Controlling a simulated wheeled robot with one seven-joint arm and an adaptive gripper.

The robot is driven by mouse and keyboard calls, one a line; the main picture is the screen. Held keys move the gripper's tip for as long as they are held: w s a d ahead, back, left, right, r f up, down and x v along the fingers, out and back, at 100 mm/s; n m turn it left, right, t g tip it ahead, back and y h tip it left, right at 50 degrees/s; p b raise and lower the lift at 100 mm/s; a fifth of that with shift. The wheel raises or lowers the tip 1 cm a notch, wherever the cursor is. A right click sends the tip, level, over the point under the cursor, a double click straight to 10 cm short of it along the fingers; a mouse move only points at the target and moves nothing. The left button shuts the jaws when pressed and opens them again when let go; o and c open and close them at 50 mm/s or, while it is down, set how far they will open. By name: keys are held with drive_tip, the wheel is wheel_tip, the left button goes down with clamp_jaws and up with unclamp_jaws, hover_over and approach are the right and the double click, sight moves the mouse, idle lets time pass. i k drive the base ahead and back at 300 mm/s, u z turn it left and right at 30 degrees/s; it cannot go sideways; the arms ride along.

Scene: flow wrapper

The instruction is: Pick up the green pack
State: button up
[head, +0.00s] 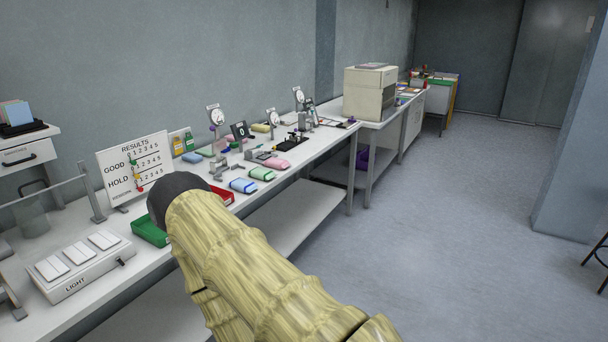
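A small green pack (262,174) lies flat near the front edge of the long white bench, between a blue-and-white pack (243,186) on its left and a pink pack (277,163) on its right. It is in plain view and nothing covers it. My arm, in a yellowish sleeve with a dark rounded end, reaches from the lower right towards the bench, to the left of the packs. My gripper cannot be seen, so its state does not show.
A green tray (150,232) and a red tray (221,196) sit by my arm. Gauges on stands and small fixtures line the bench behind the packs. A results board (135,167) stands at left, a beige machine (369,93) farther along. The floor (440,230) at right is clear.

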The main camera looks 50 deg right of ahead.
sight(260, 173)
drive_tip(key=z, duration=1.2)
